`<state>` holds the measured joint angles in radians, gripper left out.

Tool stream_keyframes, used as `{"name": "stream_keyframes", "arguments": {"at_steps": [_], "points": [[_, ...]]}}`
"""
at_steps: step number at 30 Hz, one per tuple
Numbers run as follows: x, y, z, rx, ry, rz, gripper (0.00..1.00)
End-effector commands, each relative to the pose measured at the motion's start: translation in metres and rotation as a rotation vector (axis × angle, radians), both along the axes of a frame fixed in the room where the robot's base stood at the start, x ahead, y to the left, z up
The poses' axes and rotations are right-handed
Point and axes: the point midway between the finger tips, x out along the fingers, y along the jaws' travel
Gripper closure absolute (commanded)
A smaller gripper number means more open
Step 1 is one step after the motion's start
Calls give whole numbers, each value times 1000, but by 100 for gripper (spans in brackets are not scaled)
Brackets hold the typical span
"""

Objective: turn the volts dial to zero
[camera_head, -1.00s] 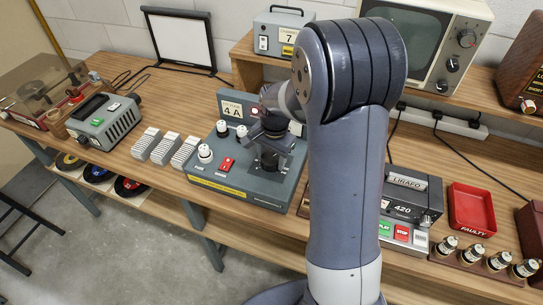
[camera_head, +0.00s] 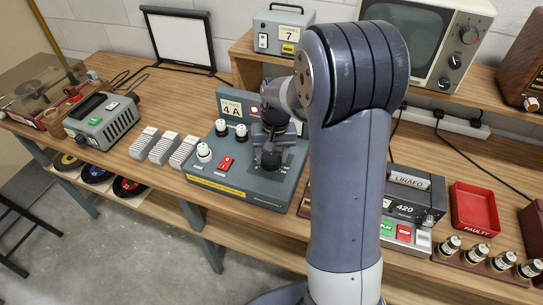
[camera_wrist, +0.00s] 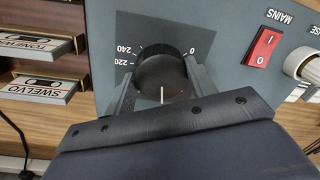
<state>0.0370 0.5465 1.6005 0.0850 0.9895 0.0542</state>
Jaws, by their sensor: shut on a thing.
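The volts dial is a round black knob (camera_wrist: 162,76) with a white pointer line, on the grey panel of a power unit (camera_head: 225,184). In the wrist view its pointer line lies on the side toward my gripper's palm, away from the printed 240, 220 and 0; the value it points at cannot be read. My gripper (camera_wrist: 160,84) is shut on the dial, one finger on each side. In the head view my gripper (camera_head: 268,150) is over the right part of the panel, and my arm hides some of the unit.
A red mains switch (camera_wrist: 263,48) and a white knob (camera_wrist: 300,62) are beside the dial on the panel. Grey ribbed blocks (camera_head: 162,147) stand left of the unit. A tape deck (camera_head: 408,205) and red tray (camera_head: 474,210) are to the right.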

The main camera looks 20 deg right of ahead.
Motion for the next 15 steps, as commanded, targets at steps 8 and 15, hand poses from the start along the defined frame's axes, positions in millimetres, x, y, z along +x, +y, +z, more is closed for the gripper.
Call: {"name": "stream_keyframes", "arguments": {"at_steps": [8, 15], "points": [[1, 0, 0, 1, -3, 260, 70], [2, 0, 0, 1, -2, 489, 70]]}}
